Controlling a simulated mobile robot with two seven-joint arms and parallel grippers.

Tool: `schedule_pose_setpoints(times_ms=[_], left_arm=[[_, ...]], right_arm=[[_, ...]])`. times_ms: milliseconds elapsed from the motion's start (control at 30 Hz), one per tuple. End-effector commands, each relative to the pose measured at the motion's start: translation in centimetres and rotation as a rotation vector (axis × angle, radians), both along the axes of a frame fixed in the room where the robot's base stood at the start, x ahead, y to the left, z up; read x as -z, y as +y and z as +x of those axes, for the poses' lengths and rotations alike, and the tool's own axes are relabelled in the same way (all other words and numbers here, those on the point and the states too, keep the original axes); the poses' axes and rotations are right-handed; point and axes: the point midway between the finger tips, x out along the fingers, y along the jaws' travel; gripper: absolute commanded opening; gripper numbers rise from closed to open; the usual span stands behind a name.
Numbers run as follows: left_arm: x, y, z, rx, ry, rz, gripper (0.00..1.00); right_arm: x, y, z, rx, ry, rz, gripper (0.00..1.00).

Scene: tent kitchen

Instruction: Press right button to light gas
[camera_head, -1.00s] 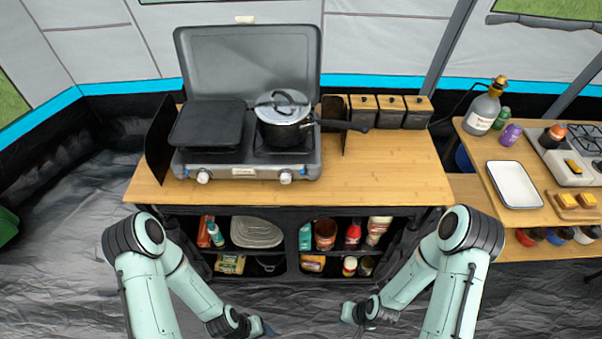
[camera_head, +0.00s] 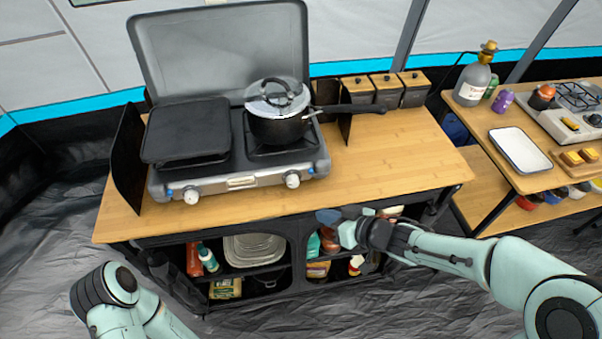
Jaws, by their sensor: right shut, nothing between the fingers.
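A grey camping stove (camera_head: 242,183) stands on the wooden counter with its lid raised. Its front has a left white knob (camera_head: 191,195) and a right white knob (camera_head: 292,180). A small blue button (camera_head: 311,170) shows just right of the right knob. A black pot (camera_head: 278,128) with a glass lid sits on the right burner, its handle pointing right. My right gripper (camera_head: 328,216) is shut and empty at the counter's front edge, below and slightly right of the right knob, apart from the stove. My left arm shows at lower left; its gripper is out of view.
A black griddle (camera_head: 190,130) covers the left burner. Three grey canisters (camera_head: 387,90) stand behind the pot handle. The counter (camera_head: 395,160) is clear to the right of the stove. Shelves with bottles and packets lie below. A side table (camera_head: 476,173) stands at right.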

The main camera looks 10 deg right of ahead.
Motion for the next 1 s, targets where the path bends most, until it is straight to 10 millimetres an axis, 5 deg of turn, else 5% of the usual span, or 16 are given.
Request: schedule_pose_setpoints(times_ms=[567,1000], left_arm=[[0.2,0.0,-0.1,0.000,0.001,0.000,0.61],[0.0,0.0,0.0,0.000,0.000,0.000,0.61]], right_arm=[[-0.9,0.0,0.3,-0.016,-0.026,-0.001,0.00],[-0.8,0.2,5.9,-0.015,-0.026,-0.003,0.00]])
